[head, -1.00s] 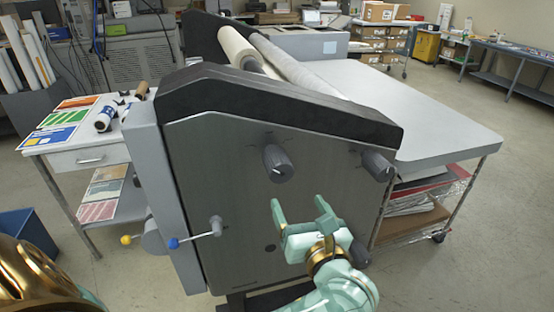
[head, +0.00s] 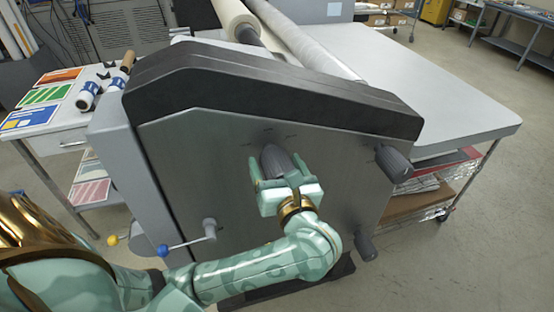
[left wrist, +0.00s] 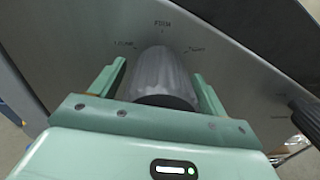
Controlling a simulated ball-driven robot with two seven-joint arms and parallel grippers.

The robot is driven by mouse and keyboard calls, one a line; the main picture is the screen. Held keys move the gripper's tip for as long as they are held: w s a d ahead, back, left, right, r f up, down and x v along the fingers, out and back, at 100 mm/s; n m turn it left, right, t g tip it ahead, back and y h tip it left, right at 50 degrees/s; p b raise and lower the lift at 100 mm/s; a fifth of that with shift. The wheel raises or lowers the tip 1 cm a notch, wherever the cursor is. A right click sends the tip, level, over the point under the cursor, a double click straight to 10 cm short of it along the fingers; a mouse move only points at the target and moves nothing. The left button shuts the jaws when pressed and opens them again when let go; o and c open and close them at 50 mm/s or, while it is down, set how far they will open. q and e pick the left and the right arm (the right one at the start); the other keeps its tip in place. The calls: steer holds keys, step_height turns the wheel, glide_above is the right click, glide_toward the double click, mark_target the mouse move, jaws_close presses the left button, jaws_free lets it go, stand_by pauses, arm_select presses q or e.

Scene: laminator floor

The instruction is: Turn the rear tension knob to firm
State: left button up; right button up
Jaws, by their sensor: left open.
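The laminator's grey side panel (head: 200,150) carries several dark ribbed knobs. One knob (head: 276,161), high in the middle of the panel, stands between the two fingers of my open left gripper (head: 277,166). In the left wrist view the same knob (left wrist: 161,75) has a printed FIRM mark above it and a smaller label on each side. The fingers (left wrist: 158,70) lie along both sides of it, with narrow gaps visible. The knob's pointer direction cannot be told. Another knob (head: 393,163) is at the panel's upper right. No label names either knob as rear. My right gripper is not in view.
A lower knob (head: 365,246) is at the panel's bottom right. A white side table (head: 60,140) stands left; the laminator's flat bed (head: 440,105) extends right.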

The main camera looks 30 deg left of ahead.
arm_select(q)
steer(key=shift+s, duration=0.1)
steer(key=shift+d+r, duration=0.1)
steer(key=shift+c, duration=0.8)
steer(key=c, duration=0.8)
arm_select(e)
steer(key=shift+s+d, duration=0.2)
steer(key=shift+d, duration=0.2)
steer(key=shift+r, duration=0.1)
